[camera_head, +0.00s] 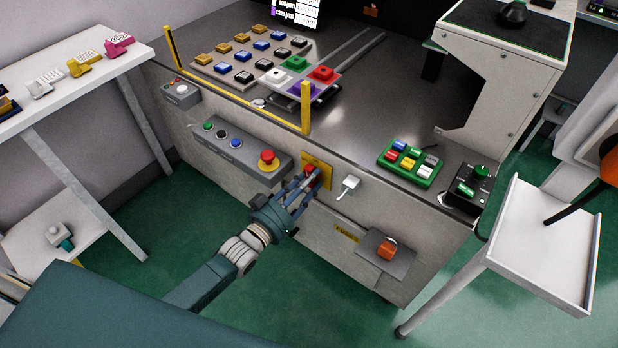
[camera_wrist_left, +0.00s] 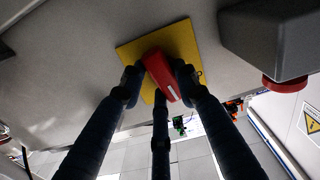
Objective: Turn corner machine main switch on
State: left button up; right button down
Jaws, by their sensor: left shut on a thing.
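The main switch is a red rotary knob (camera_wrist_left: 162,77) on a yellow square plate (camera_wrist_left: 183,40), fixed to the front panel of the corner machine (camera_head: 290,226). In the head view the yellow plate (camera_head: 325,171) shows just right of the control box, with the red knob partly hidden by my fingers. My left gripper (camera_head: 305,187) reaches the knob from the lower left. In the left wrist view its fingers (camera_wrist_left: 160,85) are shut on the red knob, one on each side, with a third finger below. The knob looks tilted in that view. My right gripper is not in view.
A grey control box with a red emergency button (camera_head: 267,160) is left of the switch. A white plug (camera_head: 349,184) is close on its right, and an orange button (camera_head: 387,249) lower right. White tables stand left (camera_head: 68,105) and right (camera_head: 535,245). Green floor is open in front.

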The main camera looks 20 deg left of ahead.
pick_arm(q)
jog(key=shift+f+m, duration=0.1)
jog(key=shift+m, duration=0.9)
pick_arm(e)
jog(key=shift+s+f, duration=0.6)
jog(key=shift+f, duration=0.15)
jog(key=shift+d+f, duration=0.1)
pick_arm(q)
jog(key=o, duration=1.2)
jog(key=shift+c, duration=0.2)
jog(key=v, duration=1.2)
